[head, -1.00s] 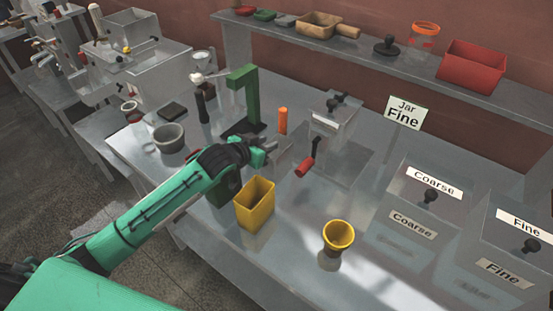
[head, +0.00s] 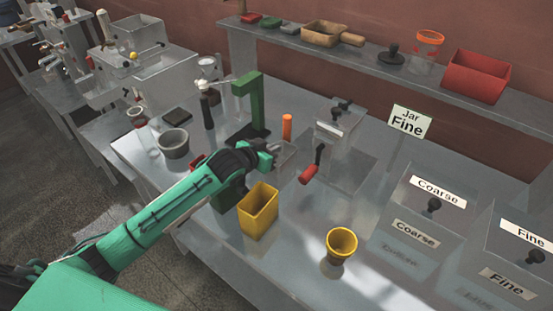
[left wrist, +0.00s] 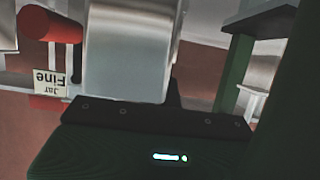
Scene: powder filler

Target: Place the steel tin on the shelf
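A silver-grey metal body, which I take for the steel tin (left wrist: 130,45), fills the upper middle of the left wrist view, close in front of my left gripper. In the head view the tin (head: 286,154) shows as a small grey shape on the table at the tip of my left gripper (head: 272,149). The gripper's fingers are small and partly hidden, so I cannot tell whether they are closed on it. The shelf (head: 375,66) runs along the back wall, above the table. My right gripper is not in view.
A green stand (head: 250,90), an orange cylinder (head: 287,126) and a box with a red-handled crank (head: 310,174) stand close around the gripper. A yellow bin (head: 258,212) and yellow cup (head: 341,243) stand nearer. The shelf holds several items, including a red bin (head: 478,77).

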